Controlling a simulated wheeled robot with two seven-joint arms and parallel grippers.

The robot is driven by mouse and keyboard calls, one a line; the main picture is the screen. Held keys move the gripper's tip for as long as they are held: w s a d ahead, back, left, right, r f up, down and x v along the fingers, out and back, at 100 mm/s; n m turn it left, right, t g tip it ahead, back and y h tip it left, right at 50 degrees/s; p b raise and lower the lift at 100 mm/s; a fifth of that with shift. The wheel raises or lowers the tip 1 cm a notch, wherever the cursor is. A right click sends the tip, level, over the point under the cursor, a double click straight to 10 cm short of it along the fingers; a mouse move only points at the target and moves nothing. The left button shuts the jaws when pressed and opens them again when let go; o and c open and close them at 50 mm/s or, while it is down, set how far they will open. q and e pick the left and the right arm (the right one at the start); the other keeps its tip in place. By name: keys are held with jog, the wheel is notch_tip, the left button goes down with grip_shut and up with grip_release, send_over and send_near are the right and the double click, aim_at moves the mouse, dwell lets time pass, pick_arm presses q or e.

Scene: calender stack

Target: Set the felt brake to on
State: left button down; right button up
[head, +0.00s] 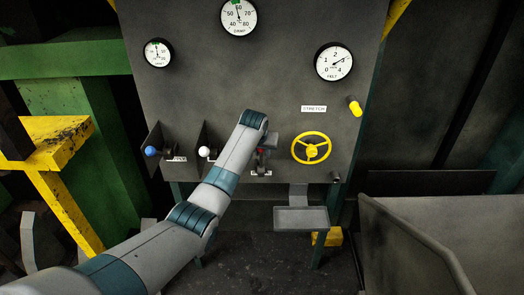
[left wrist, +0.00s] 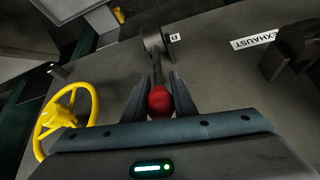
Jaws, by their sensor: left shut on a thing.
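A lever with a red ball knob (left wrist: 160,102) stands out from the grey panel in the left wrist view. Its dark shaft runs up the picture to a grey pivot (left wrist: 153,42). A small white label (left wrist: 174,38) beside the pivot shows only part of its lettering, a "B". My left gripper (left wrist: 160,94) is shut on the red knob, one finger on each side. In the head view my left gripper (head: 264,150) is at the panel, left of the yellow handwheel, and the wrist hides most of the lever. My right gripper is not in view.
The yellow handwheel (head: 311,148) is close on the right. A white-knobbed lever (head: 204,151) and a blue-knobbed lever (head: 151,151) sit to the left beside upright dark plates. A metal tray (head: 301,218) juts out below. Gauges, one marked FELT (head: 334,62), are above.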

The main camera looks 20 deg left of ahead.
pick_arm(q)
jog(key=shift+w+r, duration=0.1)
jog(key=shift+w, duration=0.1)
dwell(0.4)
jog(key=c, duration=1.5)
grip_release()
jog(key=shift+o, duration=0.2)
jog(key=shift+w, duration=0.1)
jog(key=a+b+v, duration=0.1)
jog(key=b+v, duration=0.3)
jog(key=v, duration=1.3)
jog(key=shift+w+d+r+b, duration=0.2)
jog(key=shift+d+r+b, duration=0.1)
jog(key=shift+d, duration=0.1)
